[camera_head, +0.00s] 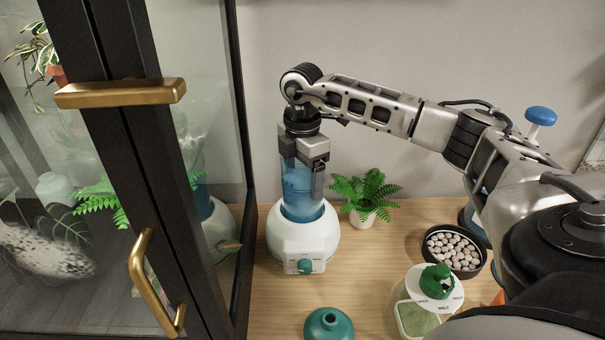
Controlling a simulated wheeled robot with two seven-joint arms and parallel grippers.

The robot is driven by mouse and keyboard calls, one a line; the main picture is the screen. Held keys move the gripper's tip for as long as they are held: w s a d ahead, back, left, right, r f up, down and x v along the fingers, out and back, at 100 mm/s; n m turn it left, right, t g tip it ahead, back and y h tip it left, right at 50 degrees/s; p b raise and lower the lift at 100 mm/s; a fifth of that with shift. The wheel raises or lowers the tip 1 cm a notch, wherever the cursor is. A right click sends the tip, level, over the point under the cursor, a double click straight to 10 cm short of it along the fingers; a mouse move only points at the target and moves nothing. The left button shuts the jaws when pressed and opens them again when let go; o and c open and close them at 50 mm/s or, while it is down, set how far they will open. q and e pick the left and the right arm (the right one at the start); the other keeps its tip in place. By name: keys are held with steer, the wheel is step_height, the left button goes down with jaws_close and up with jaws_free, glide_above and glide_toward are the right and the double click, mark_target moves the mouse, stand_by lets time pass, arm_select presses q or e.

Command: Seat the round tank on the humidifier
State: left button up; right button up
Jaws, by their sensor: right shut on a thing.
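The round tank (300,190) is a translucent blue cylinder, upright at the centre of the head view. The humidifier (283,237) is a rounded white base with a teal knob on its front, standing on the wooden table. The tank's lower end is at the opening in the humidifier's top; I cannot tell whether it is fully down. My right gripper (304,172) points down from above and is shut on the tank's upper part, hiding its top. My left gripper is not in view.
A glass cabinet with a dark frame and brass handles (145,270) fills the left. A small fern (364,190) stands close right of the humidifier.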

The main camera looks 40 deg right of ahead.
steer(key=shift+f+b, duration=0.35)
steer(key=shift+f, duration=0.2)
steer(key=o, duration=1.4)
steer(key=shift+c, duration=0.2)
step_height(320, 180, up, 11)
steer(key=p, duration=0.5)
steer(key=shift+f, duration=0.1)
